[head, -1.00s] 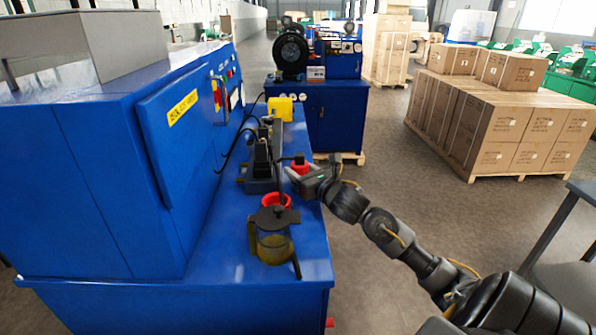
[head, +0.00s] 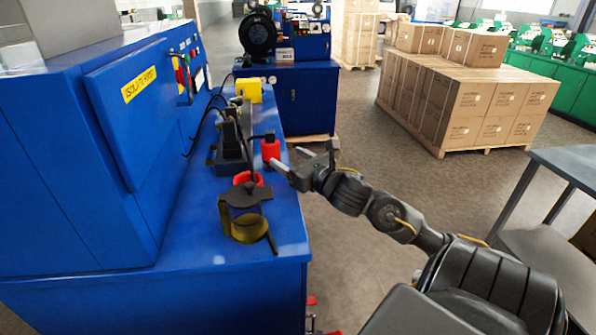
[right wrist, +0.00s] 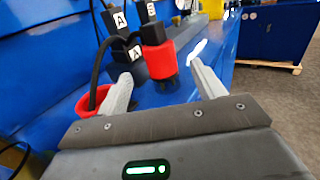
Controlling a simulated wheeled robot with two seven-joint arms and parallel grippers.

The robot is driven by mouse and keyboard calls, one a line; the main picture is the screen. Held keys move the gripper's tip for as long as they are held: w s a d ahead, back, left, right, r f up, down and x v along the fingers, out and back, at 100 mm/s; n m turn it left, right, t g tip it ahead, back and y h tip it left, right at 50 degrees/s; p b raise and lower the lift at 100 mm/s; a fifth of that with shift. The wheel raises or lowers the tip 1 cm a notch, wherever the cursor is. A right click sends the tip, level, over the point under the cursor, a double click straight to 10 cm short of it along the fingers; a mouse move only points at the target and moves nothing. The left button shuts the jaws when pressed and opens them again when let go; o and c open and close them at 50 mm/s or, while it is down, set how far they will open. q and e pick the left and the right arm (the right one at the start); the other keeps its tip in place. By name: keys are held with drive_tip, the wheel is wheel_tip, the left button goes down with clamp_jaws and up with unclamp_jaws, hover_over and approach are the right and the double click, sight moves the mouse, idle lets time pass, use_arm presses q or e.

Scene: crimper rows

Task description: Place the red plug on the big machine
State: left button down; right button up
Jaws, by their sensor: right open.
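The red plug (head: 270,149) has a black top and stands upright on the blue top of the big machine (head: 190,235), near its right edge. In the right wrist view the red plug (right wrist: 159,60) shows ahead of the fingers, below a black part marked "B". My right gripper (head: 304,162) is open and empty, just right of the plug. Its two fingers (right wrist: 160,74) are spread, with the plug beyond the gap between them. My left gripper is not in view.
A red ring-like cup (head: 247,178) and a dark-lidded yellowish jar (head: 246,222) stand nearer on the machine top. A black crimper-like fixture (head: 231,150) and a yellow block (head: 249,90) stand behind. Cartons (head: 465,105) and a grey table (head: 570,165) are to the right.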

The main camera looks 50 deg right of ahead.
drive_tip(key=shift+s+a+b, duration=0.15)
drive_tip(key=shift+s+b, duration=0.15)
drive_tip(key=shift+s, duration=1.6)
